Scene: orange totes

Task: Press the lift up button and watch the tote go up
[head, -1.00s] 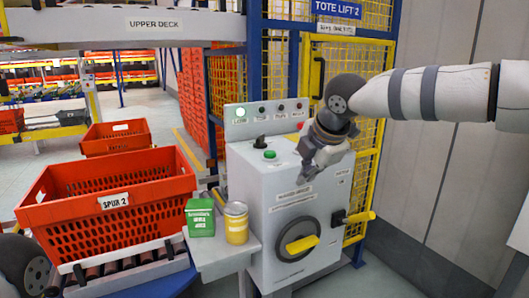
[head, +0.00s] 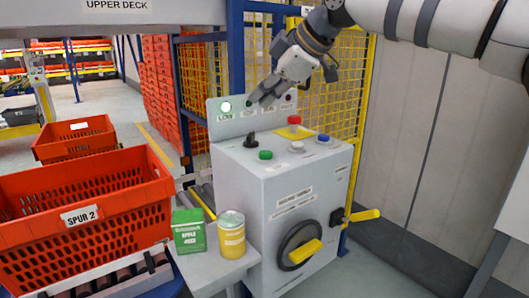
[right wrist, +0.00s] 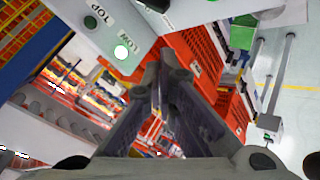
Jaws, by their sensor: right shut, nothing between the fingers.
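The white control box (head: 290,205) stands right of centre in the head view. Its top carries a green button (head: 265,155), a white button (head: 297,147), a blue button (head: 324,139), a red button (head: 294,121) on a yellow base and a black selector (head: 250,139). The button labels are too small to read. The LOW lamp (head: 226,107) on the back panel is lit; it also shows in the right wrist view (right wrist: 121,52). My right gripper (head: 256,98) is shut and empty, in front of or above that panel. My left gripper is out of view.
An orange SPUR 2 tote (head: 150,190) sits on rollers at left, another tote (head: 75,139) behind it. A green box (head: 189,232) and yellow can (head: 231,238) stand on a side shelf. Yellow mesh fencing (head: 340,90) rises behind the control box.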

